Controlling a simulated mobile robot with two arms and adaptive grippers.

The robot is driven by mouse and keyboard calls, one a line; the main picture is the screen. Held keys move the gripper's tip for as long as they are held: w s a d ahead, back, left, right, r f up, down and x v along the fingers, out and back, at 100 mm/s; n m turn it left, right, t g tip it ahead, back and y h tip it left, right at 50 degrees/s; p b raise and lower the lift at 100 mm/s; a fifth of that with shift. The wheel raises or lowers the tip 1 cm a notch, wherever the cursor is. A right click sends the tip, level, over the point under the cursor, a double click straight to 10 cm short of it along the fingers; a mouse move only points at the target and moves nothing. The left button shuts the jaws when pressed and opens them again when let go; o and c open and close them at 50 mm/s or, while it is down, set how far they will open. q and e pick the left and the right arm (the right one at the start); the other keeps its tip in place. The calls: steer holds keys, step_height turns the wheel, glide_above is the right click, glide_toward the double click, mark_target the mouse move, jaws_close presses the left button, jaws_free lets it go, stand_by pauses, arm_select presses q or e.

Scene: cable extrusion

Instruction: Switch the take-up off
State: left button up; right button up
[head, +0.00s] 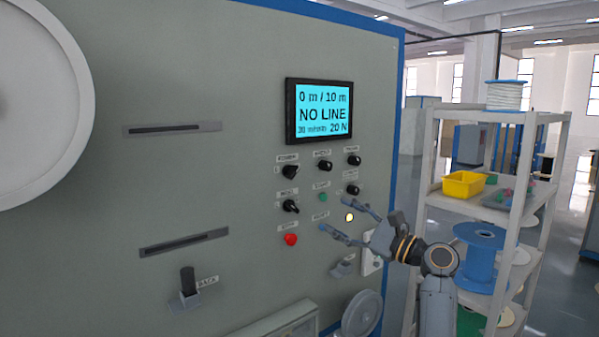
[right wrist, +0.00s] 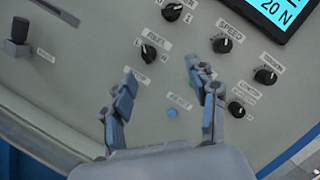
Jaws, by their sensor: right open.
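The grey machine panel (head: 230,130) carries a screen (head: 318,111) reading "0 m / 10 m" and "NO LINE". Below it are several black rotary knobs, such as the left lower knob (head: 291,206) and the right lower knob (head: 352,190). My right gripper (head: 336,215) is open and empty in front of the lower buttons. In the right wrist view, a blue button (right wrist: 172,113) shows between its fingers, and a knob (right wrist: 148,54) lies beyond the left finger's tip. My left gripper is out of view.
A lever (head: 188,285) stands lower left. A shelf rack (head: 481,200) with a yellow bin (head: 463,185) and blue spool (head: 480,250) stands at right.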

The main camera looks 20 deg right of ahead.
steer(key=y, duration=0.2)
glide_toward(296, 174)
steer(key=shift+h, duration=0.4)
steer(key=p+x, duration=0.4)
steer(key=x, duration=0.3)
steer(key=shift+w+a+r, duration=0.25)
steer(key=shift+a+r, duration=0.05)
steer(key=shift+w+a+r, duration=0.1)
steer(key=shift+w+a, duration=0.2)
steer(key=shift+w, duration=0.05)
steer(key=c, duration=1.1)
steer(key=shift+c, duration=0.2)
